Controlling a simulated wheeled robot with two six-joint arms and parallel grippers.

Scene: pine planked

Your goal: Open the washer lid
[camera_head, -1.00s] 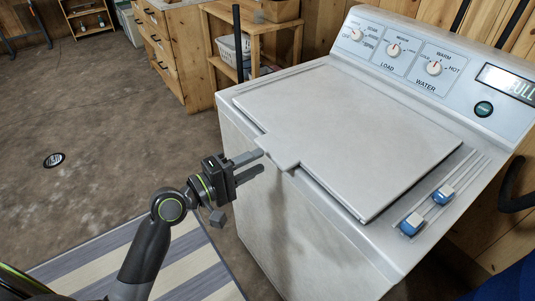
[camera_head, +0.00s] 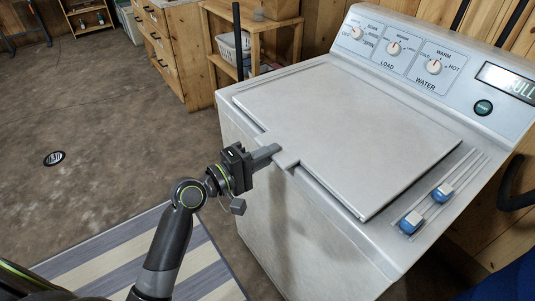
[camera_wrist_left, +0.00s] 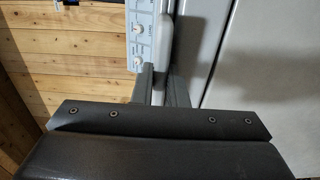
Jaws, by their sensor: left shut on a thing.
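The washer (camera_head: 290,225) is a white top-loader. Its flat lid (camera_head: 350,125) lies down over the top opening, with a small tab (camera_head: 287,160) sticking out at the front edge. My left gripper (camera_head: 276,153) reaches in from the left and is shut on this tab. In the left wrist view, the two grey fingers (camera_wrist_left: 162,88) stand on either side of the pale tab edge (camera_wrist_left: 166,45), whose gripped part is partly hidden by the wrist housing. My right gripper is not in view.
The control panel (camera_head: 397,50) with knobs rises at the back of the washer. Blue-and-white sliders (camera_head: 428,210) sit on the right of the top. A wooden shelf (camera_head: 252,35) stands behind on the left. A striped rug (camera_head: 130,255) lies on the open floor.

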